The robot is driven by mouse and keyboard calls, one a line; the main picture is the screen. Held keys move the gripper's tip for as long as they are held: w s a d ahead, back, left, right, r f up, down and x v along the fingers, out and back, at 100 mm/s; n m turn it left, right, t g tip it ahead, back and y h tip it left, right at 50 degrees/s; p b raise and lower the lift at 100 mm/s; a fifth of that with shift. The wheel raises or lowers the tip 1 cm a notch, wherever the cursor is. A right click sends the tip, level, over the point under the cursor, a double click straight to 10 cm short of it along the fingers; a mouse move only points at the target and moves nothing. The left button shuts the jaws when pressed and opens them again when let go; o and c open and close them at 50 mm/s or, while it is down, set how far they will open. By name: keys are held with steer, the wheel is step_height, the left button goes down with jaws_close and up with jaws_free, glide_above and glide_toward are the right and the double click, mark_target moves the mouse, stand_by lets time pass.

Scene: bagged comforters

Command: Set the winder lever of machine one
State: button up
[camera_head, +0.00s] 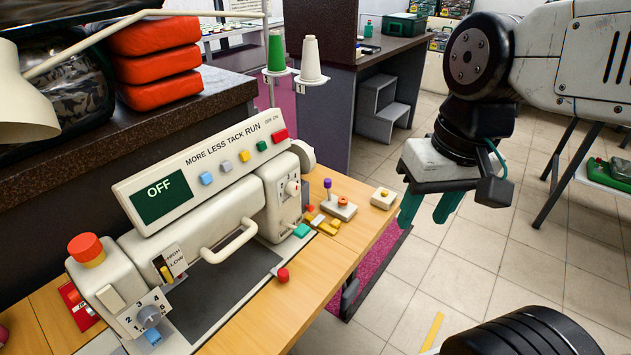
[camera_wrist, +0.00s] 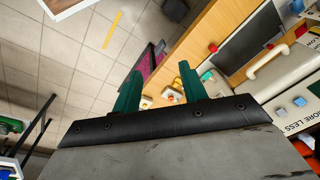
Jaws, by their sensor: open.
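The sewing machine (camera_head: 190,190) stands on a wooden table on the left, its display reading OFF. A small unit with a purple-knobbed upright post (camera_head: 327,186) sits at the machine's right end. Which part is the winder lever I cannot tell for certain. A teal tab (camera_head: 301,230) and a red knob (camera_head: 283,275) stick out from the machine. My gripper (camera_head: 427,214) hangs open and empty over the floor, right of the table, its teal fingers pointing down. In the wrist view the open fingers (camera_wrist: 160,72) partly cover small parts at the table's end.
A green cone (camera_head: 275,52) and a white cone (camera_head: 311,58) stand on a thread stand behind the machine. A small cream box with a yellow button (camera_head: 383,198) sits near the table's right edge. Red folded bundles (camera_head: 155,62) lie on a dark counter. Tiled floor is clear under my gripper.

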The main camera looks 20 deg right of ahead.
steer(key=w+a+f+m+y, duration=0.2)
steer(key=w+m, duration=0.2)
steer(key=w, duration=0.3)
steer(key=w+a+f+m+y, duration=0.1)
steer(key=w+a+m+y, duration=0.2)
steer(key=w, duration=0.4)
steer(key=m+t+y, duration=0.1)
steer(key=m+t, duration=0.4)
steer(key=m, duration=1.3)
glide_toward(330, 186)
steer(key=x, duration=0.5)
steer(key=shift+w, duration=0.2)
steer(key=shift+w+f+m, duration=0.2)
steer(key=shift+f+m, duration=0.15)
steer(key=shift+m, duration=0.05)
steer(key=x, duration=0.7)
steer(key=shift+w+f, duration=0.1)
steer(key=shift+f, duration=0.05)
